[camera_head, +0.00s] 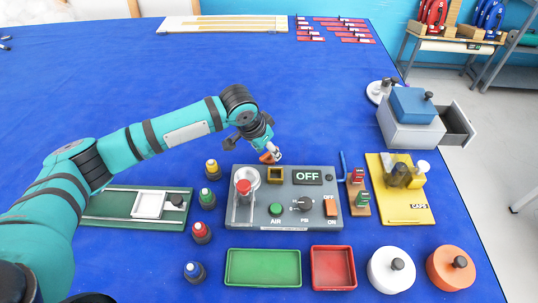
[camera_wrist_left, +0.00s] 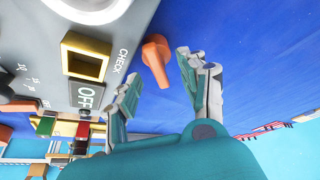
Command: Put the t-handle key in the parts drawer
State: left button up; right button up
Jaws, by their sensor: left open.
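The orange T-shaped piece, which looks like the t-handle key (camera_head: 267,158), is at the back edge of the grey control panel, near its square yellow socket. In the left wrist view the t-handle key (camera_wrist_left: 156,58) lies just ahead of and between the fingertips. My left gripper (camera_head: 275,153) is open right by it, and I cannot tell whether they touch. In the left wrist view the open fingers of my left gripper (camera_wrist_left: 160,82) show nothing held. The parts drawer (camera_head: 457,126) is pulled out from the right side of a grey cabinet at the right table edge. My right gripper is not in view.
The control panel (camera_head: 318,213) stands mid-table with a red knob, switches and an OFF display. A small tool stand (camera_head: 358,197) and a yellow CAPS board (camera_head: 410,213) lie between it and the cabinet (camera_head: 405,133). Open blue table stretches behind.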

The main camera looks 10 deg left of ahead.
pick_arm(q)
jog(key=shift+w+d+f, duration=0.15)
jog(key=shift+w+f, duration=0.1)
jog(key=shift+f, duration=0.35)
grip_shut()
jog(key=shift+r, duration=0.15)
